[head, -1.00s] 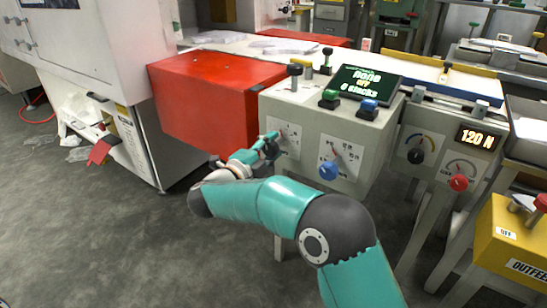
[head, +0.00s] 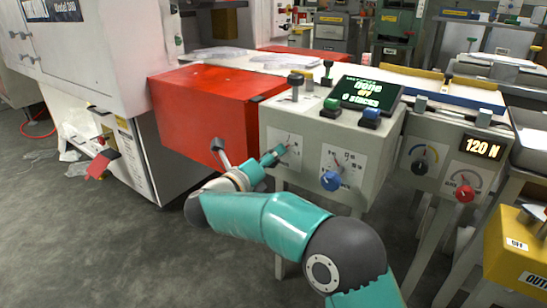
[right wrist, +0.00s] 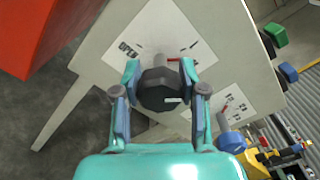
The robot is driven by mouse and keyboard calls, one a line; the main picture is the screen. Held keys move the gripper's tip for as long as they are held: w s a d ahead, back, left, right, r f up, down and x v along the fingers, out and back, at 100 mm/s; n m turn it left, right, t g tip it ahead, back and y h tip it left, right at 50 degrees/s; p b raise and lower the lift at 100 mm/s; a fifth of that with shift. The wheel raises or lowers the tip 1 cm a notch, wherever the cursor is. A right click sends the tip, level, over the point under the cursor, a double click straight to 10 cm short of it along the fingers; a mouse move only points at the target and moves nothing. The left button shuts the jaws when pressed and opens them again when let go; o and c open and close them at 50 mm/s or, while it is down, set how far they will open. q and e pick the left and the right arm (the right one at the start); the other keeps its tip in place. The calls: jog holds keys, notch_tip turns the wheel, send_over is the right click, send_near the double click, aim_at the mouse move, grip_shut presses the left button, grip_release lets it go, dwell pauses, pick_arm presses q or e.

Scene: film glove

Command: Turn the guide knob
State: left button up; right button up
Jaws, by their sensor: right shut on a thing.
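The guide knob looks like the dark round knob (right wrist: 160,92) on the left dial plate of the grey control box (head: 345,150). A pale mark shows on its face in the right wrist view, with a red pointer (right wrist: 172,59) behind it. My right gripper (right wrist: 160,84) is shut on this knob, one finger on each side. In the head view my right gripper (head: 272,156) is at the left dial plate (head: 289,147) and hides the knob. My left gripper is not in view.
A blue knob (head: 330,181) sits close to the right on the same box. Green (head: 331,107) and blue (head: 371,114) buttons and a tilted screen (head: 366,93) are on top. A red block (head: 205,120) stands close on the left. A "120 N" panel (head: 440,160) is farther right.

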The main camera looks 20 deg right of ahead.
jog(key=m, duration=0.4)
jog(key=shift+a+f, duration=0.15)
jog(key=shift+f, duration=0.2)
jog(key=m, duration=0.4)
jog(key=shift+m, duration=0.3)
jog(key=shift+s, duration=0.1)
jog(key=o, duration=1)
jog(key=shift+o, duration=0.8)
jog(key=shift+r+m, duration=0.2)
jog(key=shift+m, duration=0.1)
